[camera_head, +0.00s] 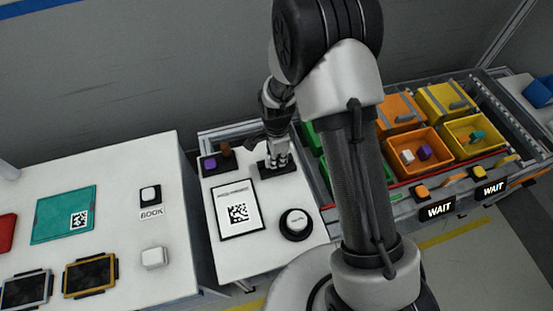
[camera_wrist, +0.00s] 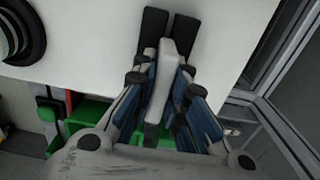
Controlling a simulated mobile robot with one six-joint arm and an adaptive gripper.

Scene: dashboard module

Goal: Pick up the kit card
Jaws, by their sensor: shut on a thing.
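My gripper (camera_wrist: 163,80) is shut on a thin pale piece, seen nearly edge-on in the wrist view, which I take to be the kit card (camera_wrist: 168,68). The piece stands between the fingers, over a black holder (camera_wrist: 153,25) whose two dark bars show on either side of it. In the head view my gripper (camera_head: 275,157) points down at the black holder (camera_head: 266,173) at the back right of the small white table. The card is hardly visible there, behind the fingers. I cannot tell whether it still touches the holder.
A dark tray (camera_head: 207,172) with a purple block is left of the holder. Orange bins (camera_head: 396,106) stand right; a teal folder (camera_head: 58,207) lies left.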

